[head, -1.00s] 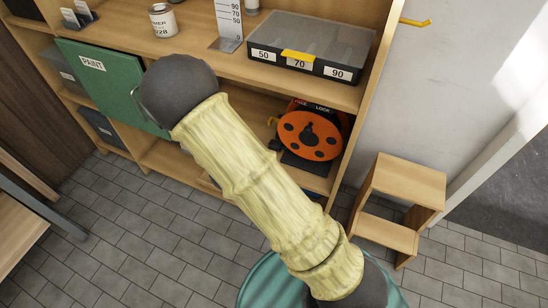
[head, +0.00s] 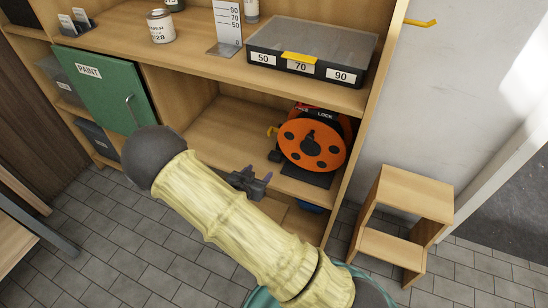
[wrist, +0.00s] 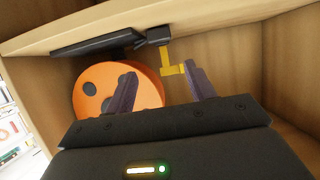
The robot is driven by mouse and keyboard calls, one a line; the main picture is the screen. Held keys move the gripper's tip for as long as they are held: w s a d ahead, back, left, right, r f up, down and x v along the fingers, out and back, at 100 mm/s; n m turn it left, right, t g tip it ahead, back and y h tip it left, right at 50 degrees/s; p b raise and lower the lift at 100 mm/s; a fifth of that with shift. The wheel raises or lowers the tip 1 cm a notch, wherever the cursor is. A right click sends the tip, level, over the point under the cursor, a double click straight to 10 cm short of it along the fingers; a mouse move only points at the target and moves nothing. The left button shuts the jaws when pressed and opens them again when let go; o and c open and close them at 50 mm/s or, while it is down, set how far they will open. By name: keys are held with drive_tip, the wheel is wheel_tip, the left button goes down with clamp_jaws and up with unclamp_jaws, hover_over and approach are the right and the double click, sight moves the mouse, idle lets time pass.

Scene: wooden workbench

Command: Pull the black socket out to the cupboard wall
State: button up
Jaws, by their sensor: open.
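The black socket (head: 275,156) sits low at the left side of the orange cable reel (head: 311,146), on the lower shelf. In the wrist view, which looks upside down, the socket (wrist: 155,36) is beside the reel's black base, with a yellow bracket (wrist: 172,66) by it. My gripper (head: 256,174) is at the shelf front, left of and in front of the socket. In the wrist view its fingers (wrist: 160,75) are apart with nothing between them; the socket lies beyond the tips. The wooden cupboard wall (head: 185,88) left of the compartment is clear.
A green door marked PAINT (head: 110,95) is at left. A wooden step stool (head: 415,195) stands on the floor at right. Free shelf lies left of the reel.

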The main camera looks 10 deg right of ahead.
sight(275, 155)
drive_tip(key=b+x, duration=0.2)
drive_tip(key=x, duration=1.2)
drive_tip(key=shift+f, duration=0.1)
drive_tip(key=shift+w, duration=0.1)
drive_tip(key=c, duration=1.1)
